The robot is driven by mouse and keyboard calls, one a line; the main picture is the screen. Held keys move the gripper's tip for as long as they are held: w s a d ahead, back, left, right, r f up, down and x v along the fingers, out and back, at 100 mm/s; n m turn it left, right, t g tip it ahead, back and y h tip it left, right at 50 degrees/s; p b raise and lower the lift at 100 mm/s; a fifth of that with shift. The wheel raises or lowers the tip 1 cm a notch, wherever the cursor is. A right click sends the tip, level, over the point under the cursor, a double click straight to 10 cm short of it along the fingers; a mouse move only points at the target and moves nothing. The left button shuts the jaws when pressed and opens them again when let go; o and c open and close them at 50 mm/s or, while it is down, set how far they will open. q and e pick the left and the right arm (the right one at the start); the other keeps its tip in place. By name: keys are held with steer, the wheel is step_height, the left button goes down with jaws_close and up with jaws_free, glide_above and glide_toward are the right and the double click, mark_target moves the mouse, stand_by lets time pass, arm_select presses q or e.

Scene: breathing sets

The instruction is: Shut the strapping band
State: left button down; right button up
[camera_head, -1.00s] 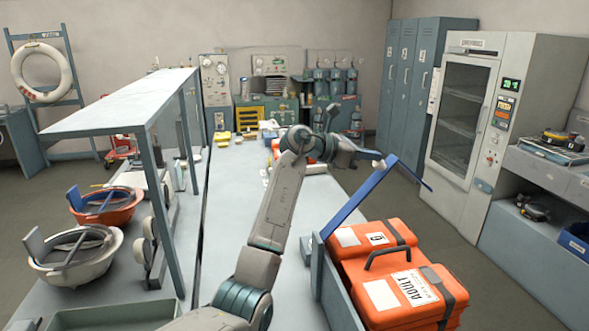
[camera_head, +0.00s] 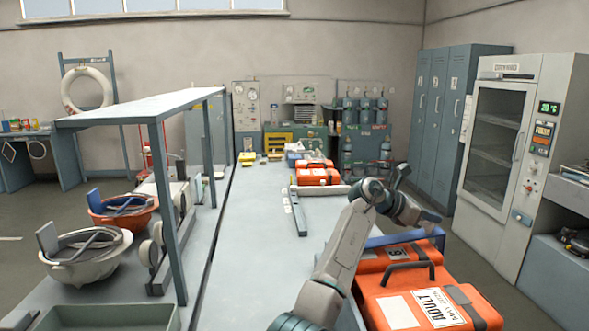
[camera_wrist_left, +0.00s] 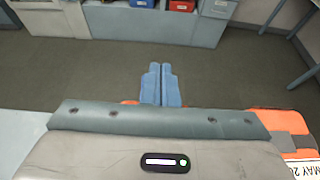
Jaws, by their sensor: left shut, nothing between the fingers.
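The blue strapping band (camera_head: 385,240) lies low and looks nearly level across the far part of the large orange cases (camera_head: 430,292). I cannot tell whether its free end meets a catch. The grey rack side (camera_head: 350,312) stands left of the cases, partly behind my arm. My left gripper (camera_head: 432,216) is above the band's right part, shut and empty. In the left wrist view its two blue fingers (camera_wrist_left: 162,86) are together and point over the floor; orange case edges show below. The band is not clear there. My right gripper is not in view.
Smaller orange cases (camera_head: 318,175) lie farther back. The bench middle (camera_head: 255,250) is clear.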

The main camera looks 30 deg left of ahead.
arm_select(q)
steer(key=shift+w+d+f, duration=0.1)
steer(key=shift+d+f, duration=0.05)
steer(key=shift+f, duration=0.85)
